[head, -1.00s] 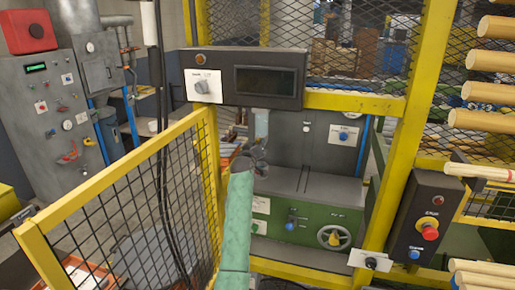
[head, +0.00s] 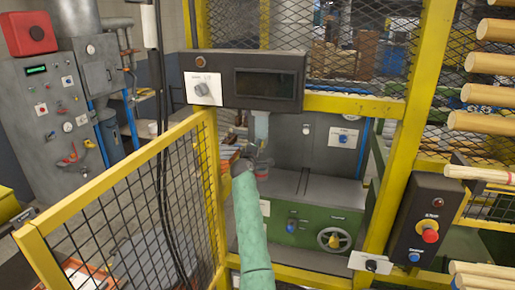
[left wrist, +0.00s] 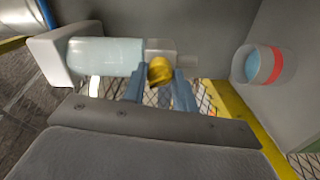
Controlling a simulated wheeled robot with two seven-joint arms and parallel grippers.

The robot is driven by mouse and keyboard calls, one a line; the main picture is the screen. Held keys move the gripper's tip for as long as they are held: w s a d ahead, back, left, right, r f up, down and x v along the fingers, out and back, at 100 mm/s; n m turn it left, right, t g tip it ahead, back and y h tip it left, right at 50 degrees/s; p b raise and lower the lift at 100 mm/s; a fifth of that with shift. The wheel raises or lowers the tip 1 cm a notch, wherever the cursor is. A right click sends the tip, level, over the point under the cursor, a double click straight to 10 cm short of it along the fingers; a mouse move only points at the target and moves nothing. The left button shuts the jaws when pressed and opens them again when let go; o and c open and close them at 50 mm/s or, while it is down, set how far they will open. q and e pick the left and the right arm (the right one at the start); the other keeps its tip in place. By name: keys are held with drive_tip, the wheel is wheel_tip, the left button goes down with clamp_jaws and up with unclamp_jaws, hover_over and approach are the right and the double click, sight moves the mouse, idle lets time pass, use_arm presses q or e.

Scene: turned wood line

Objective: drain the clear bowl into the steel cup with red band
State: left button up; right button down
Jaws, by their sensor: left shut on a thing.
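The clear bowl (left wrist: 105,57) lies sideways across the left wrist view, with a pale block at its left end and a grey fitting at its right end. It also shows upright under the control box in the head view (head: 261,126). My left gripper (left wrist: 159,80) is shut on a small yellow knob (left wrist: 160,69) at the bowl's fitting end. The steel cup with red band (left wrist: 277,66) is at the right of the left wrist view, apart from the fitting, its bluish mouth facing the bowl. My right gripper is in neither view.
A yellow mesh guard (head: 130,205) stands left of my left arm. A dark control box (head: 250,80) overhangs the bowl. A yellow post (head: 405,150) and a dark button panel (head: 425,220) are to the right, with wooden rods beyond.

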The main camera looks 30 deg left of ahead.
use_arm(q)
drive_tip(key=shift+n, duration=0.5)
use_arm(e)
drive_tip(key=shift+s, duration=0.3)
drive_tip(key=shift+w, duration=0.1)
use_arm(q)
drive_tip(key=o, duration=1)
drive_tip(key=shift+a, duration=0.1)
drive_tip(key=shift+c, duration=0.2)
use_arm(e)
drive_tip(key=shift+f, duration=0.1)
use_arm(q)
drive_tip(key=b+v, duration=0.3)
drive_tip(key=v, duration=0.4)
drive_tip(key=shift+s+b, duration=0.35)
drive_tip(key=shift+s, duration=0.05)
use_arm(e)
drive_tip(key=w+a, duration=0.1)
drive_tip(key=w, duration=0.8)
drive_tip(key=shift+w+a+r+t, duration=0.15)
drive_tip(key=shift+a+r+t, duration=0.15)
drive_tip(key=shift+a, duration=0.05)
use_arm(q)
drive_tip(key=shift+f, duration=0.1)
